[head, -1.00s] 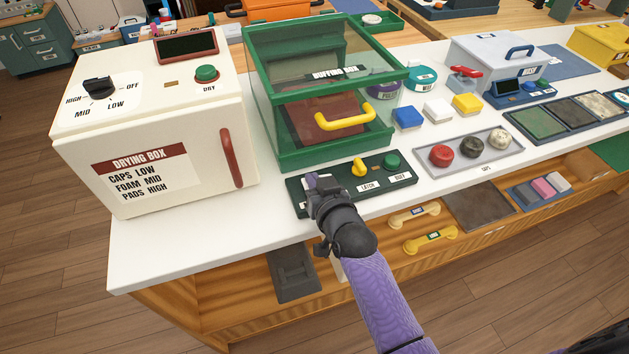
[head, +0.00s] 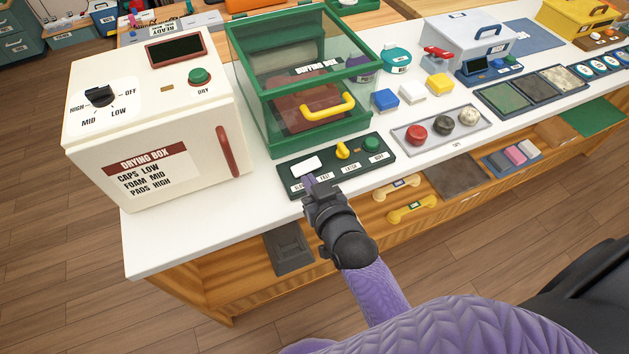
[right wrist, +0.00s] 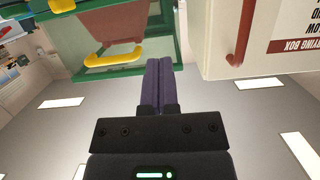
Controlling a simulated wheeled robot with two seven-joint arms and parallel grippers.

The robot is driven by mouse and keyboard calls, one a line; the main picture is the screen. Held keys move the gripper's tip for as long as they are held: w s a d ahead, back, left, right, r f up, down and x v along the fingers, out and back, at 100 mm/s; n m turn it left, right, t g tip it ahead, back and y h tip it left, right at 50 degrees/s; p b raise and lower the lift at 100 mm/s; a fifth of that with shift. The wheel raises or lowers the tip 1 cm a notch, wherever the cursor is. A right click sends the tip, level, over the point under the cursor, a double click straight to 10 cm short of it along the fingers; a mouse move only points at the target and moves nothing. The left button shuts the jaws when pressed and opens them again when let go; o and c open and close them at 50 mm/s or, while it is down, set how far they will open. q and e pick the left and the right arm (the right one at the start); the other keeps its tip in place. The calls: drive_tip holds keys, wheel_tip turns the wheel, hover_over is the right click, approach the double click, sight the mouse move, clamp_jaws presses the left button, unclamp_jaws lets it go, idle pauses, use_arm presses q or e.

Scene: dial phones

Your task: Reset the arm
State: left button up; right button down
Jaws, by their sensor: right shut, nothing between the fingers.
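My right gripper (head: 309,183) is shut and empty. In the head view its purple fingertips are at the front edge of the dark green control panel (head: 378,158) before the buffing box; I cannot tell whether they touch it. The panel has a white plate, a yellow knob (head: 342,150) and a green button (head: 372,143). In the right wrist view the shut fingers (right wrist: 159,65) point toward the buffing box and the drying box. My left gripper is not in view.
The white drying box (head: 150,120) stands at the left, its dial at the top. The green-framed buffing box (head: 262,120) is closed, with a yellow handle (head: 328,108). A grey tray (head: 398,137) with three round caps lies to the right. Shelves with phone handsets are below the white counter (head: 160,245).

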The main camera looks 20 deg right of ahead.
drive_tip(key=shift+v, duration=1.1)
